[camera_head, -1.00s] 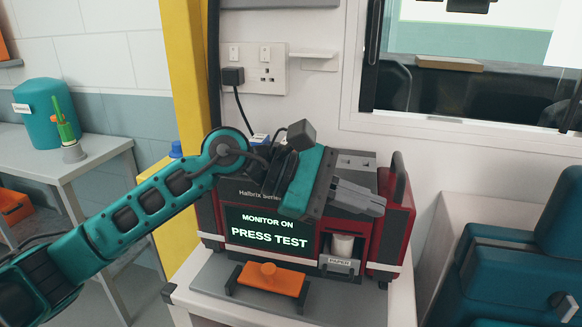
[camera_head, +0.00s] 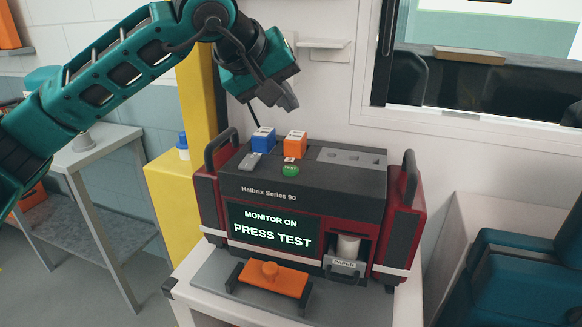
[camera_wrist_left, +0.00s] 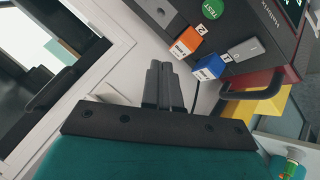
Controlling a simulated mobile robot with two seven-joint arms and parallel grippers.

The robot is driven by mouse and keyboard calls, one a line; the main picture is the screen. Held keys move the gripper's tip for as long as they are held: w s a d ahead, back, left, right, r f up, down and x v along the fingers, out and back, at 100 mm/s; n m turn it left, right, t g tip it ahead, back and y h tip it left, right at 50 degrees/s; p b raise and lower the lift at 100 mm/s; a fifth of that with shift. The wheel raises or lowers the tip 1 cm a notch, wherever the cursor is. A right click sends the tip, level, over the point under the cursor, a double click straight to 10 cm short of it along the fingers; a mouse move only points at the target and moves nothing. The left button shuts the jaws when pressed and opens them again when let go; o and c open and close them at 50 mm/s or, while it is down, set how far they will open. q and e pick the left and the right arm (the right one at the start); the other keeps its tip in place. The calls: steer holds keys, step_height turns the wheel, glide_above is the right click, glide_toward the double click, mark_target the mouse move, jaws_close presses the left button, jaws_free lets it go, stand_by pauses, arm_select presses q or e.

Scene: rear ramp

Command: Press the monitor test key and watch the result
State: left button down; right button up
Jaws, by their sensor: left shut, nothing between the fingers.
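The monitor (camera_head: 290,190) is a dark grey and red unit marked Halbrix Series 90. Its screen (camera_head: 269,228) reads "MONITOR ON" and "PRESS TEST". The green test key (camera_head: 290,170) is on its top, in front of an orange block (camera_head: 295,144) and beside a blue block (camera_head: 263,139). In the left wrist view the green key (camera_wrist_left: 213,9) is at the top, with the orange block (camera_wrist_left: 188,40) and blue block (camera_wrist_left: 209,67) below it. My left gripper (camera_head: 289,103) is shut and empty, above and behind the blocks, apart from the key. My right gripper is not in view.
An orange clamp-like part (camera_head: 272,279) sits on the grey plate before the monitor. A paper holder (camera_head: 345,258) is in its front. A yellow post and bin (camera_head: 180,195) stand left; a teal seat (camera_head: 520,275) stands right. The wall is close behind.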

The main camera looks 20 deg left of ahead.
arm_select(q)
steer(key=shift+f, duration=0.1)
steer(key=b, duration=0.5)
glide_above(286, 170)
step_height(286, 170, down, 8)
steer(key=shift+r, duration=0.15)
steer(key=shift+f+b, duration=0.5)
steer(key=shift+f, duration=0.1)
stand_by(1.3)
steer(key=shift+f+b, duration=0.3)
steer(key=shift+b, duration=0.15)
steer(key=shift+f+b, duration=0.4)
steer(key=shift+b, duration=0.05)
stand_by(0.4)
steer(key=shift+r, duration=0.1)
steer(key=shift+r+p, duration=0.5)
steer(key=shift+r, duration=0.2)
steer(key=shift+r, duration=0.1)
